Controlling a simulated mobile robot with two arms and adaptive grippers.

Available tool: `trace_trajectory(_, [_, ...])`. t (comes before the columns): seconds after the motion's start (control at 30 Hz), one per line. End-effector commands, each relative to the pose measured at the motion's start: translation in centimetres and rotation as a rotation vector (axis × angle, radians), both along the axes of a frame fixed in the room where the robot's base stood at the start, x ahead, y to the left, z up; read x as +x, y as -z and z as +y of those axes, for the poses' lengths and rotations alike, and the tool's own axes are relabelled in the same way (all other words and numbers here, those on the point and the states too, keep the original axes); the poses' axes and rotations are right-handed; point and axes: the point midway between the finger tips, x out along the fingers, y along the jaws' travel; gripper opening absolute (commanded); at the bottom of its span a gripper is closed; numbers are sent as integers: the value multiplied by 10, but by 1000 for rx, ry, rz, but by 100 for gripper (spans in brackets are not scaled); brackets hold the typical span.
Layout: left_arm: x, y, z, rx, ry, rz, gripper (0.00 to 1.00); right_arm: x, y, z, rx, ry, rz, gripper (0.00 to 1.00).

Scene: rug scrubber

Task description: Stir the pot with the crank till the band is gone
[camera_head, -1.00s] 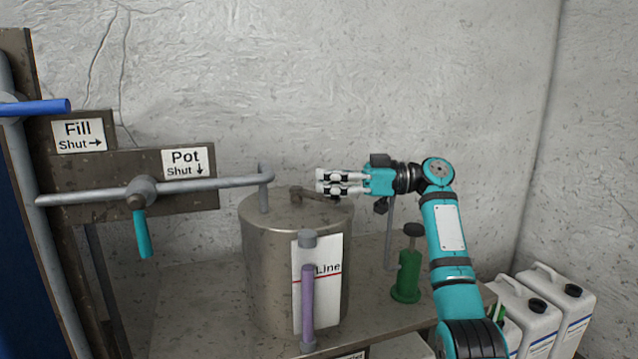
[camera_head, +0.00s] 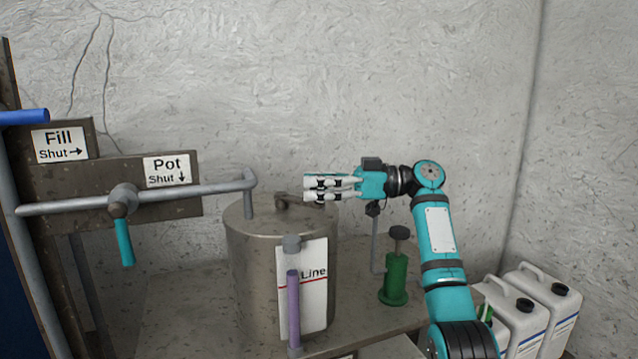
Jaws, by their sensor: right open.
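The metal pot (camera_head: 252,275) stands on the bench with its lid on. The crank (camera_head: 283,202) sits on top of the lid, and its arm runs right, partly hidden by my right gripper. My right gripper (camera_head: 308,188) is open, its fingers pointing left above the crank arm; I cannot tell whether they touch it. A purple-filled sight tube (camera_head: 293,308) stands at the pot's front, beside a white card (camera_head: 315,300) marked "Line" with a red line. The purple reaches slightly above that line. I cannot make out a separate band. My left gripper is not in view.
A pipe with a teal valve handle (camera_head: 124,242) and a "Pot" sign (camera_head: 167,170) are at the left, near a "Fill" sign (camera_head: 59,144) and blue handle (camera_head: 22,117). A green hand pump (camera_head: 396,279) stands right of the pot. White jugs (camera_head: 548,295) stand at lower right.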

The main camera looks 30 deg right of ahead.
Motion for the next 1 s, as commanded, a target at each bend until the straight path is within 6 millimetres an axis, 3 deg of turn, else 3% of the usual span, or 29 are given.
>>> trace_trajectory(0.17, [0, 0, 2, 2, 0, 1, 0, -5, 0, -12, 0, 3, 1, 55])
trace_trajectory(0.63, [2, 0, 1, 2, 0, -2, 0, -44, 0, -95, 0, 5, 1, 55])
trace_trajectory(0.8, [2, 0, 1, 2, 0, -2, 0, -50, 0, -108, -1, 3, 0, 55])
trace_trajectory(1.0, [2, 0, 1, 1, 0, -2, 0, -52, 0, -111, -1, 2, 0, 55])
